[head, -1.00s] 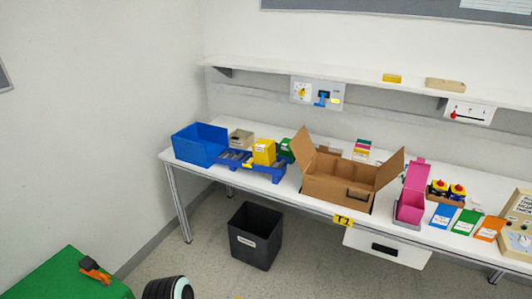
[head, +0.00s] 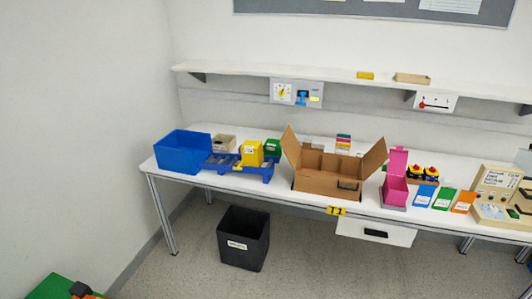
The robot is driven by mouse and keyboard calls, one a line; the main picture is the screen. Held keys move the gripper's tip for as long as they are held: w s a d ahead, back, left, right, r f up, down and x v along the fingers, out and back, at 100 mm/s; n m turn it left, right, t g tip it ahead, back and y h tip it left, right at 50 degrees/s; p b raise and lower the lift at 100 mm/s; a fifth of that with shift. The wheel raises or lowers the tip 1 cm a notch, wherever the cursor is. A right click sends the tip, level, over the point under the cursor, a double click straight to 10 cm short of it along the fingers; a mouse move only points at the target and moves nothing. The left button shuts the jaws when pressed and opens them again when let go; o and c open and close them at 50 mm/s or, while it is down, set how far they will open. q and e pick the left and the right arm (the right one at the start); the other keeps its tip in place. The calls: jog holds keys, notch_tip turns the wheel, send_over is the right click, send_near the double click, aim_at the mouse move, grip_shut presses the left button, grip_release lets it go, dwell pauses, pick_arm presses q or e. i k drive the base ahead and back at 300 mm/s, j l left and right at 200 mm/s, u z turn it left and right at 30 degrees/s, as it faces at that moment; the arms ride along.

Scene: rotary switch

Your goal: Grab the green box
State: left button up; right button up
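The green box (head: 272,148) stands on the white table, on the right part of a blue conveyor-like rack (head: 237,168). A yellow box (head: 252,154) stands just left of it and hides part of its side. The green box is small and partly beside the left flap of the open cardboard box. Neither my left nor my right gripper shows in the head view.
On the table (head: 300,202) are a blue bin (head: 182,151), an open cardboard box (head: 325,183), a pink box (head: 396,190) and colored cards (head: 443,196). A black bin (head: 243,238) stands below. A shelf (head: 330,76) runs above.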

aim_at(271, 148)
jog(key=i+j+u, duration=0.25)
jog(key=i, duration=0.25)
jog(key=i+j+u, duration=0.25)
jog(key=i, duration=0.25)
jog(key=k+l, duration=0.05)
jog(key=l, duration=0.05)
